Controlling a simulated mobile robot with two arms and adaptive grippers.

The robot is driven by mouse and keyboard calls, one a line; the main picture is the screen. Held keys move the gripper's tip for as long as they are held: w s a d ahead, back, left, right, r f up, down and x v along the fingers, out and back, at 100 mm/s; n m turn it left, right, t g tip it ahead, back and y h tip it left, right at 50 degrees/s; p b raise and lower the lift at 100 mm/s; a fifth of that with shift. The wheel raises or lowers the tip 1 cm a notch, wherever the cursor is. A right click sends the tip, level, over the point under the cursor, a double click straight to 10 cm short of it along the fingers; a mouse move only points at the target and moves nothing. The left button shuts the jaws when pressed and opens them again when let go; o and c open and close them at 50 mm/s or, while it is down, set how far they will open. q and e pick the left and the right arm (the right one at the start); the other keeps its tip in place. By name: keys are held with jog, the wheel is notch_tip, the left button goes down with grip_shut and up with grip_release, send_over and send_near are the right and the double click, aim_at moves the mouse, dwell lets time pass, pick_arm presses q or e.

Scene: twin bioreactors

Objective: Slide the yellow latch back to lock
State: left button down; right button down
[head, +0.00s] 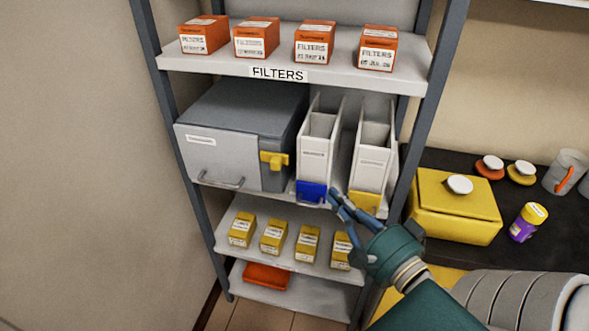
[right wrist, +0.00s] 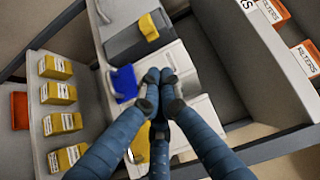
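The yellow latch (head: 273,160) is on the front right edge of a grey box (head: 213,158) on the middle shelf. It also shows near the top of the right wrist view (right wrist: 149,27). My right gripper (head: 339,199) has blue fingers and is in front of the white file holders, to the right of and lower than the latch, apart from it. In the right wrist view its fingertips (right wrist: 159,80) are close together with nothing seen between them; how far they are closed is unclear. My left gripper is out of view.
Orange filter boxes (head: 315,42) line the shelf above, yellow boxes (head: 273,236) the shelf below. A grey shelf post (head: 412,140) stands at right.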

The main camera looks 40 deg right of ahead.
jog(key=w+p, duration=0.1)
jog(key=p, duration=0.6)
send_near(277, 166)
jog(key=w+d, duration=0.4)
jog(key=w, duration=0.2)
jog(key=shift+w+a, duration=0.3)
jog(key=w+a+p, duration=0.2)
jog(key=w, duration=0.1)
jog(key=shift+a+r, duration=0.15)
jog(key=shift+r, duration=0.05)
jog(key=shift+w+a+f, duration=0.1)
jog(key=shift+a, duration=0.05)
